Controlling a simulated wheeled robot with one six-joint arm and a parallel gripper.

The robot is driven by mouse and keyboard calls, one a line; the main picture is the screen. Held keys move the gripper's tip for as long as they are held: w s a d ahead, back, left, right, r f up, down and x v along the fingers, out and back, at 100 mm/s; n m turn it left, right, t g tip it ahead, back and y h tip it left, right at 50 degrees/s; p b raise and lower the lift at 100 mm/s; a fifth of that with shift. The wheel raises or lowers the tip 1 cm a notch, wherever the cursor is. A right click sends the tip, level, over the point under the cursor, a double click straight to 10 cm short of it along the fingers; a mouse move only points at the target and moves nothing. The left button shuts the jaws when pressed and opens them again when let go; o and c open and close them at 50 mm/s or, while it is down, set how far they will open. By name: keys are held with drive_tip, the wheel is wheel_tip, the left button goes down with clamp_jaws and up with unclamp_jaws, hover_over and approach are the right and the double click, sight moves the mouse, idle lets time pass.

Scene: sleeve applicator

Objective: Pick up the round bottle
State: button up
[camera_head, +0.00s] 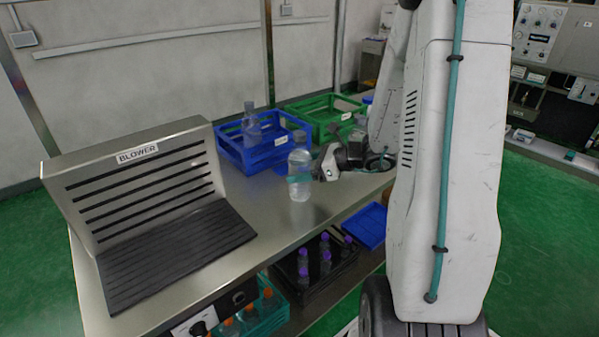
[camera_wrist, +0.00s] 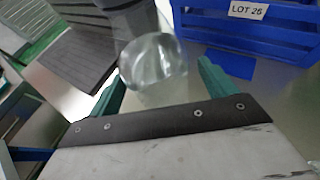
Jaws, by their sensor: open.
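A clear round bottle (camera_head: 300,176) stands upright on the metal table, in front of the blue crate. My gripper (camera_head: 306,178) is at the bottle's right side, with a teal finger showing across the bottle's middle. In the wrist view the bottle (camera_wrist: 153,62) is seen from above, its rounded top between the two teal fingers of my gripper (camera_wrist: 160,88). The fingers are open, one on each side of it. Whether either finger touches the bottle I cannot tell.
A blue crate (camera_head: 232,158) holding a bottle stands behind, and it also shows in the wrist view (camera_wrist: 205,20). A green crate (camera_head: 300,106) is further back. The blower (camera_head: 140,160) stands at left. Purple-capped bottles (camera_head: 303,265) sit on the lower shelf.

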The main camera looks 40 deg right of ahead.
drive_tip(key=shift+w+a+f, duration=0.2)
drive_tip(key=shift+w+a, duration=0.05)
drive_tip(key=shift+w, duration=0.1)
drive_tip(key=shift+c, duration=0.2)
drive_tip(key=c, duration=1.4)
drive_tip(key=shift+r, duration=0.1)
